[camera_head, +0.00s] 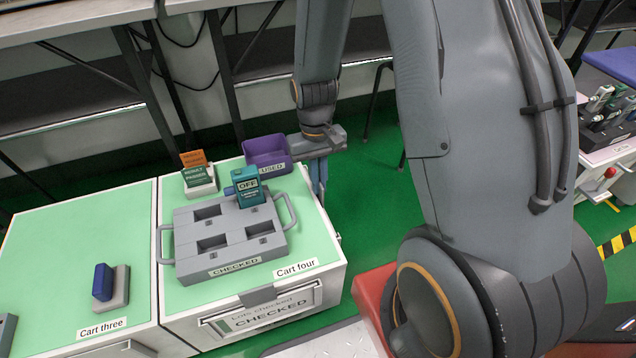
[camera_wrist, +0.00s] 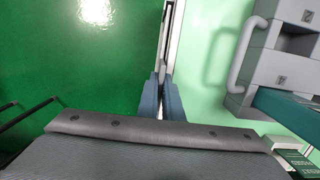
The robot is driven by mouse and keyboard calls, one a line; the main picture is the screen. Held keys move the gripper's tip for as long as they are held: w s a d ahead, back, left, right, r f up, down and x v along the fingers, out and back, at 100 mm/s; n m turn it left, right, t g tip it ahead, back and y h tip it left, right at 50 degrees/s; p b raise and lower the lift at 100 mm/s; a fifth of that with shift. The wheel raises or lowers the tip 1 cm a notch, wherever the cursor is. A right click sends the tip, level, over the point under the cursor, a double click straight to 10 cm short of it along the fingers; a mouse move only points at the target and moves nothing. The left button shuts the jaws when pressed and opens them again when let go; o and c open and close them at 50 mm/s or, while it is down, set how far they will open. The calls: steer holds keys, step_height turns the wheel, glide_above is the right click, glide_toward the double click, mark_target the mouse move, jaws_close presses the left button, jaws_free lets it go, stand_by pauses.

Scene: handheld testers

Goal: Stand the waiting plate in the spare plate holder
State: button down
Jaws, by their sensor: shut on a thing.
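My gripper (camera_head: 320,190) is at the right edge of cart four, fingers down. In the wrist view its fingers (camera_wrist: 164,100) are nearly together on something thin. I cannot tell whether this is the waiting plate. On cart four's back left a pale holder (camera_head: 201,188) carries a green plate (camera_head: 196,174) reading "RESULT PASSED". An orange plate (camera_head: 193,158) shows behind it. In the wrist view the green plate (camera_wrist: 297,160) is at the lower right. I cannot make out an empty plate holder.
A grey carrier (camera_head: 235,266) marked "CHECKED" fills cart four's middle, with a teal tester (camera_head: 246,188) standing in it. A purple "USED" bin (camera_head: 267,155) is behind, beside my gripper. Cart three (camera_head: 60,260) has a blue block (camera_head: 103,282) on a grey base and much free top.

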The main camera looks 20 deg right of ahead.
steer(key=shift+f, duration=0.1)
steer(key=c, duration=1.9)
jaws_free()
steer(key=r+p, duration=0.1)
steer(key=r, duration=0.3)
steer(key=w+r+p, duration=0.1)
steer(key=r+p, duration=0.1)
steer(key=r, duration=0.2)
steer(key=r+p, duration=0.2)
steer(key=r, duration=0.2)
steer(key=shift+w+r, duration=0.15)
steer(key=shift+w, duration=0.05)
steer(key=s+a+r+n+t, duration=0.1)
steer(key=s+a+r+n, duration=0.1)
steer(key=s+a+r, duration=0.35)
steer(key=s+a+r+n, duration=0.1)
steer(key=s+a+r, duration=0.15)
steer(key=a, duration=0.65)
steer(key=s+a+r+n, duration=0.1)
steer(key=s+a, duration=0.1)
steer(key=s, duration=0.2)
steer(key=s+a+r+n, duration=0.1)
steer(key=s+a+r, duration=0.1)
steer(key=s, duration=0.3)
steer(key=s+a+r+n+y, duration=0.1)
steer(key=s+a, duration=0.1)
steer(key=s, duration=0.3)
steer(key=shift+s+a+r+n, duration=0.15)
steer(key=shift+a+n, duration=0.25)
